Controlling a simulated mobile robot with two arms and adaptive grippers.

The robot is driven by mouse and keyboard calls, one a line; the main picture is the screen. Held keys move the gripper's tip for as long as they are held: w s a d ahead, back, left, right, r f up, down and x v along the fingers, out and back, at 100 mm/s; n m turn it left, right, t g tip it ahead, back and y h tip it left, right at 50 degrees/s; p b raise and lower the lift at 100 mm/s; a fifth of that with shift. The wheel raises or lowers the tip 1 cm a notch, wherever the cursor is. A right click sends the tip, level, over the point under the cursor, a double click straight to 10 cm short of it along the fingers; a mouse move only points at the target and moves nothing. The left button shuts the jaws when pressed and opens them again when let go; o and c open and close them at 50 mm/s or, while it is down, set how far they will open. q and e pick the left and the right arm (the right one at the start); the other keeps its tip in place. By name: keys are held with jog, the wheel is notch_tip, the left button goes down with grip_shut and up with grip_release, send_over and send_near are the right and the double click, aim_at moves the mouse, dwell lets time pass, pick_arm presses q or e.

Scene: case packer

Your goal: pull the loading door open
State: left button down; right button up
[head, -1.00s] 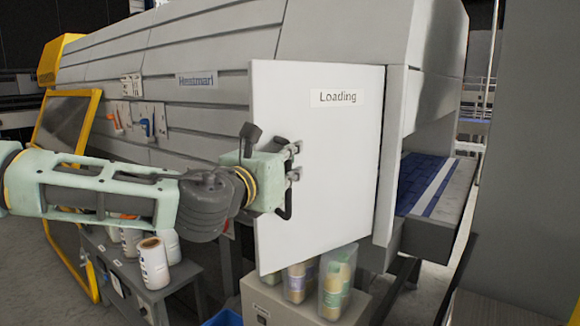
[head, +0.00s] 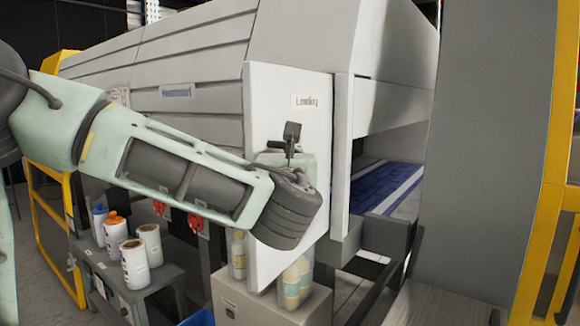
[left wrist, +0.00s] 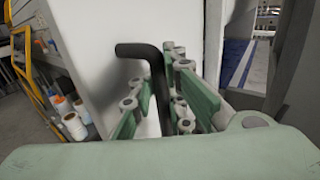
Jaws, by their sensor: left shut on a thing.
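The loading door (head: 295,85) is a white panel with a "Loading" label, at the end of the grey machine in the head view. In the left wrist view the door's black bent handle (left wrist: 140,50) runs between the green fingers. My left gripper (left wrist: 170,85) is shut on this handle, in front of the white door face (left wrist: 100,25). I cannot tell exactly how far the door stands open. My right gripper is not in view.
A blue conveyor (head: 388,187) lies right of the door. Several bottles and rolls stand on a small grey table (head: 165,288) at left. A large grey panel (head: 478,150) and yellow frame (head: 548,190) stand at right.

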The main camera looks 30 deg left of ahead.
pick_arm(q)
jog(key=shift+a+f, duration=0.1)
jog(key=shift+f, duration=0.25)
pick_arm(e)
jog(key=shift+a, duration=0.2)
pick_arm(q)
jog(key=c, duration=2.1)
grip_release()
jog(key=shift+s, duration=0.1)
jog(key=shift+o, duration=0.9)
jog(key=shift+s+r, duration=0.15)
jog(key=shift+r, duration=0.05)
jog(key=shift+o, duration=0.8)
jog(key=shift+s+r, duration=0.1)
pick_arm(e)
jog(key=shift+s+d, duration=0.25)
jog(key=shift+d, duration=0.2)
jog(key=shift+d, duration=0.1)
pick_arm(q)
jog(key=v, duration=1.2)
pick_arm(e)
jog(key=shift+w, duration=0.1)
